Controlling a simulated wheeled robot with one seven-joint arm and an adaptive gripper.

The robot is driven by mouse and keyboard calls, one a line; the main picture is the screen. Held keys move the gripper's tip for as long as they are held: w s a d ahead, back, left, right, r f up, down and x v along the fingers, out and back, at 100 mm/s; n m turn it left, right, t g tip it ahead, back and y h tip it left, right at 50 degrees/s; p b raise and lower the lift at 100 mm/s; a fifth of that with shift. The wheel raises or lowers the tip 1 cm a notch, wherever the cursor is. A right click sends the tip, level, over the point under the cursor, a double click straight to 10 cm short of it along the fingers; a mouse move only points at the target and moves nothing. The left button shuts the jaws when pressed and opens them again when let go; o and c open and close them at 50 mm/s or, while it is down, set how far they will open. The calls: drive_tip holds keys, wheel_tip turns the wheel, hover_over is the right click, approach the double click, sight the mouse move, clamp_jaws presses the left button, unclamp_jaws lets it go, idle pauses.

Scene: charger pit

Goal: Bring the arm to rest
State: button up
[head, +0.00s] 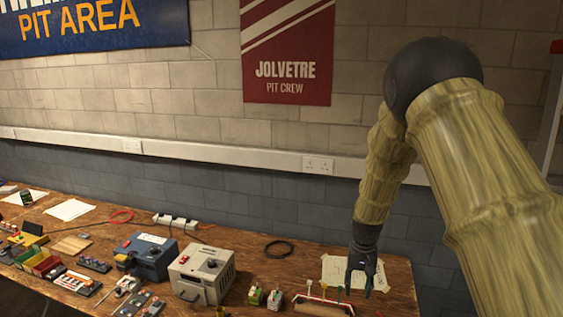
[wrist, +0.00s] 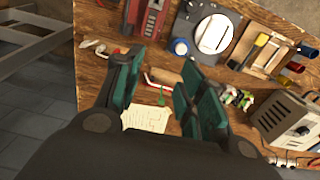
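My arm reaches down from the right side of the head view, with a large bamboo-patterned link and a dark round joint. My gripper (head: 366,288) is at its lower end, above the right part of the wooden workbench (head: 225,236). In the wrist view, the two dark green fingers of my gripper (wrist: 162,75) stand apart with a gap between them. I see nothing held between them. The bench top shows beyond the gap. How high the fingertips are above the bench is hard to tell.
A paper sheet (head: 340,268) lies under my gripper, near a red-edged rack (head: 322,301). A grey box (head: 202,273) and a blue box (head: 147,256) stand further left. A black cable coil (head: 279,249) lies near the wall. A metal frame (wrist: 35,45) stands beside the bench.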

drive_tip(key=s+d+f, duration=0.1)
drive_tip(key=s+f, duration=1.2)
drive_tip(key=f, duration=0.2)
drive_tip(key=s+f+n, duration=0.1)
drive_tip(key=s+f, duration=0.3)
drive_tip(key=s, duration=0.7)
drive_tip(key=s+a+f+n, duration=0.1)
drive_tip(key=s+f, duration=0.2)
drive_tip(key=s, duration=0.9)
drive_tip(key=s+f+n, duration=0.1)
drive_tip(key=s+f, duration=0.3)
drive_tip(key=s, duration=0.7)
wheel_tip(320, 180, down, 11)
drive_tip(key=b, duration=1)
drive_tip(key=shift+w+a+b, duration=0.15)
drive_tip(key=shift+b, duration=0.25)
